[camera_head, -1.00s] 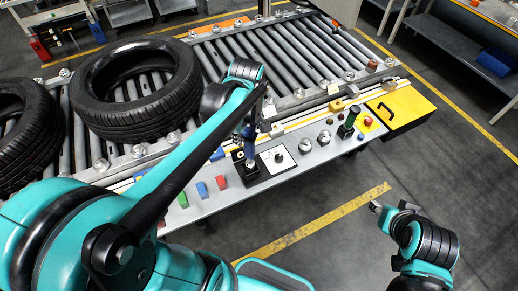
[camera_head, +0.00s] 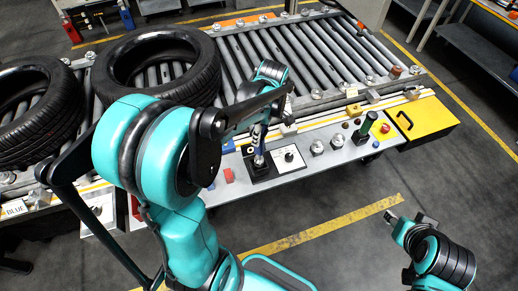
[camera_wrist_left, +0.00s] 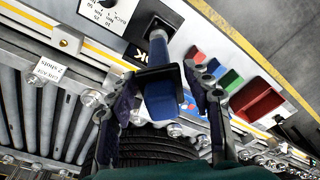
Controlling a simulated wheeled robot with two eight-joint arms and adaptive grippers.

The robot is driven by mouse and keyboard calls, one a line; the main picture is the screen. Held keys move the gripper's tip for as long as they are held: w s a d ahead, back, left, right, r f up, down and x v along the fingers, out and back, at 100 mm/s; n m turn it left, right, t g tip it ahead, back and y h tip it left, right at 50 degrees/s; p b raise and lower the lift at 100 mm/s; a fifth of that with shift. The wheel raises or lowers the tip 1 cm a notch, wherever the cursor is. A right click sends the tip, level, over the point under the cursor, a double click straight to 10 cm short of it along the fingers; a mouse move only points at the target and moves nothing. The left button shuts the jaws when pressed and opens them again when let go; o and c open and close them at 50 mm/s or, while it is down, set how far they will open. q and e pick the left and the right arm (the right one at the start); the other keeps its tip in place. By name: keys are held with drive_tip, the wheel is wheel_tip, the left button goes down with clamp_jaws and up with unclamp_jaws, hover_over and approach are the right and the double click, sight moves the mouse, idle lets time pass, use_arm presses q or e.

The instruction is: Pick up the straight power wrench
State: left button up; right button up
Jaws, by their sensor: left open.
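The straight power wrench (camera_head: 258,147), blue and black, stands upright in a black holder on the grey ledge in front of the conveyor. In the left wrist view, the blue wrench (camera_wrist_left: 161,98) points toward the camera, between the two dark fingers of my left gripper (camera_wrist_left: 163,75). These fingers are open, with a visible gap on each side of the wrench. In the head view, my left gripper (camera_head: 272,112) is just above the wrench, partly hidden by my arm. My right gripper (camera_head: 408,217) is away over the floor at the lower right; its jaw opening is unclear.
Two tyres, one whole (camera_head: 160,68) and one cut off by the frame (camera_head: 28,125), lie on the roller conveyor (camera_head: 300,55).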

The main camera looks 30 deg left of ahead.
use_arm(q)
drive_tip(key=f, duration=0.2)
drive_tip(key=f+b, duration=0.1)
drive_tip(key=f, duration=0.3)
drive_tip(key=shift+a+f+b, duration=0.1)
drive_tip(key=shift+a+b, duration=0.2)
clamp_jaws()
